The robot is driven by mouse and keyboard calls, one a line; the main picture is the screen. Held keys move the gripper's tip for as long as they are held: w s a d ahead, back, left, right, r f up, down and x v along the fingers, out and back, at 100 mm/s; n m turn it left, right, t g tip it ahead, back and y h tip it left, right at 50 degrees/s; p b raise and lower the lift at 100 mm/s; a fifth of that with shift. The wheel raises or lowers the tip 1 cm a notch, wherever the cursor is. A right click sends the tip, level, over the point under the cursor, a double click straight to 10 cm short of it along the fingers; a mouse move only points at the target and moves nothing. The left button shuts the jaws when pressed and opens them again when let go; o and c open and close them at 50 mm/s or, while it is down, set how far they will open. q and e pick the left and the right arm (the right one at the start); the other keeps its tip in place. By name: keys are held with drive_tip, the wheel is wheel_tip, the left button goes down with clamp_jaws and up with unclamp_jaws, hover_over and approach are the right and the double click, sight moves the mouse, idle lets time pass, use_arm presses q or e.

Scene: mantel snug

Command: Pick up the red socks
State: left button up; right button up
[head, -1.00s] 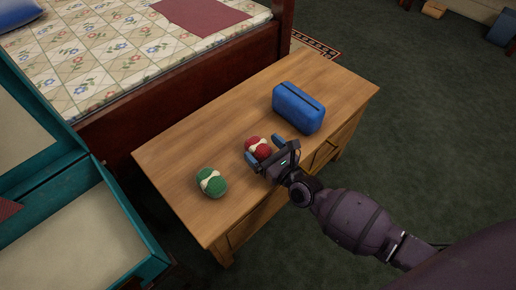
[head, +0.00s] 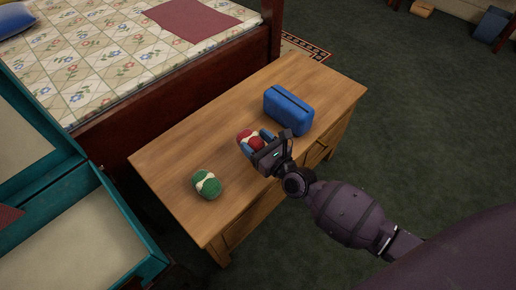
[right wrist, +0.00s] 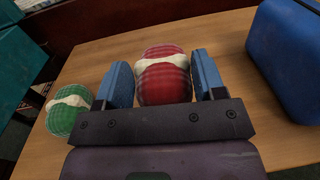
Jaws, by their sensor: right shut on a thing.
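The red socks (head: 247,137) are a rolled ball with a cream band, at the wooden dresser top. They also show in the right wrist view (right wrist: 164,80), between the two blue fingers. My right gripper (head: 256,144) is shut on the red socks, with one finger on each side. The gripper partly hides the ball in the head view, and I cannot tell whether it is clear of the wood. My left gripper is not in view.
A green sock ball (head: 207,185) sits left of the red one on the dresser (head: 175,160). A blue case (head: 288,110) stands close behind, to the right. A teal open suitcase (head: 140,240) is at the left, below the bed (head: 95,75).

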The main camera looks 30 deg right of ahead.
sight(256, 142)
use_arm(q)
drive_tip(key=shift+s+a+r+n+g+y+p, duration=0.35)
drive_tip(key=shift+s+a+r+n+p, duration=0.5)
drive_tip(key=shift+p, duration=2.55)
use_arm(e)
wheel_tip(256, 142, up, 16)
drive_tip(key=shift+f, duration=0.2)
